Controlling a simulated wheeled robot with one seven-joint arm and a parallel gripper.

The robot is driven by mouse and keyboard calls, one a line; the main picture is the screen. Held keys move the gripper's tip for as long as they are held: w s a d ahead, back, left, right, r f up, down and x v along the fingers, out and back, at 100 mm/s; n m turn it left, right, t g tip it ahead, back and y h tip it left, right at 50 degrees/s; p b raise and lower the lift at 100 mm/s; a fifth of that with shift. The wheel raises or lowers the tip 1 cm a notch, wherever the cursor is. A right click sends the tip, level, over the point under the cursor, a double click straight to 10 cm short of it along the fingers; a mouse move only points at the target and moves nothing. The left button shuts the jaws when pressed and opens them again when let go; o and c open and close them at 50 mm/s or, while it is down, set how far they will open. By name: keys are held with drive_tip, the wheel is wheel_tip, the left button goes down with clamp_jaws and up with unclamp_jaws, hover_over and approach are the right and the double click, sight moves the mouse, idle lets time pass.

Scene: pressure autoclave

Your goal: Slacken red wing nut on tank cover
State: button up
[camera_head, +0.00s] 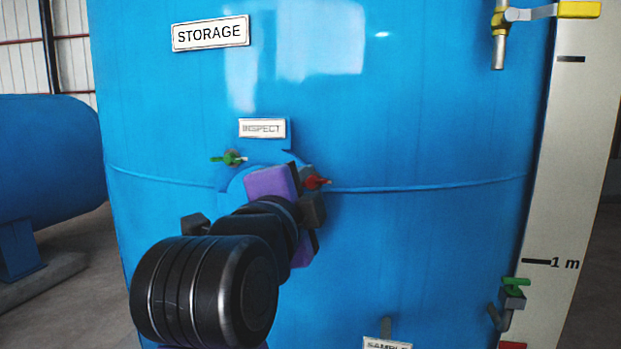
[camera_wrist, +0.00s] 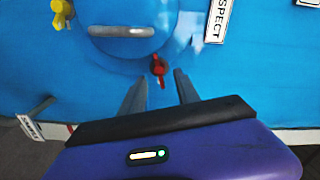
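The red wing nut (camera_head: 317,182) sits at the right edge of the round tank cover (camera_head: 237,184), which my gripper and arm largely hide in the head view. In the wrist view the red wing nut (camera_wrist: 158,68) lies at the cover's rim, just beyond and between my fingertips. My gripper (camera_wrist: 160,77) is open, with one finger on each side of the nut's line and a visible gap to both. I cannot tell how far the fingertips are from it in depth. The cover (camera_wrist: 115,48) carries a grey bar handle (camera_wrist: 121,31).
A green wing nut (camera_head: 230,158) is at the cover's upper left, under the INSPECT plate (camera_head: 262,128). A yellow wing nut (camera_wrist: 62,14) shows in the wrist view. A yellow-handled valve (camera_head: 540,13) and a green-handled tap (camera_head: 512,290) are at the right.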

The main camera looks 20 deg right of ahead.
drive_tip(key=shift+x, duration=1.1)
clamp_jaws()
drive_tip(key=shift+n, duration=0.8)
unclamp_jaws()
drive_tip(key=shift+s+a, duration=0.1)
drive_tip(key=shift+a, duration=0.05)
drive_tip(key=b+v, duration=0.2)
drive_tip(key=v, duration=0.5)
drive_tip(key=shift+s, duration=0.25)
